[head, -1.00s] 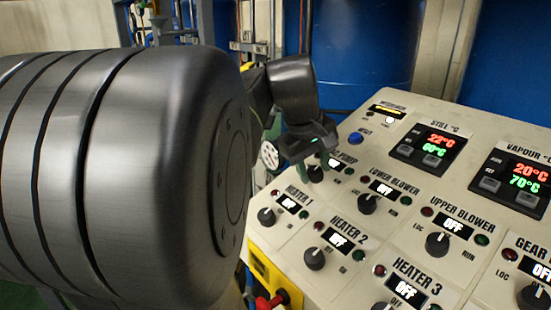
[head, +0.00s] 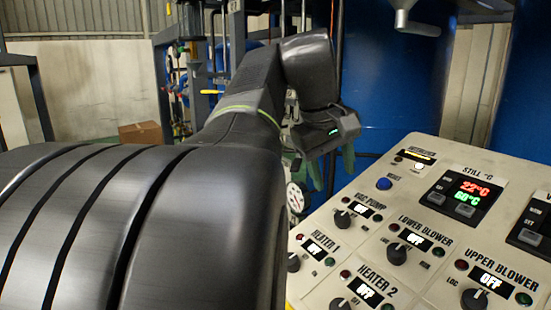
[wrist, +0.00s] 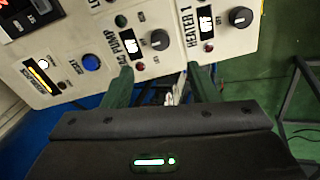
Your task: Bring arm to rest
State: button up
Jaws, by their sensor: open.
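My gripper (head: 331,172) is in the head view, just off the upper left edge of the control panel (head: 400,180). Its green fingers are open and spread apart, with nothing between them. In the wrist view my gripper (wrist: 163,82) points towards the panel's edge near the VAC PUMP knob (wrist: 131,40) and the HEATER 1 knob (wrist: 240,17). I cannot tell how far the fingertips are from the panel. My dark arm reaches back from the left, and its large near link hides the lower left of the head view.
The panel fills the lower right, with OFF displays, knobs and a STILL readout (head: 465,192) of 22 and 60 °C. Blue tanks (head: 395,75) stand behind it. A cardboard box (head: 140,133) lies on the floor at the back left. A round white gauge (head: 295,197) is beside the panel.

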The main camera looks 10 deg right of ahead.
aim_at(342, 215)
jog(key=shift+v, duration=1.15)
jog(key=x, duration=1.4)
jog(key=shift+r, duration=0.15)
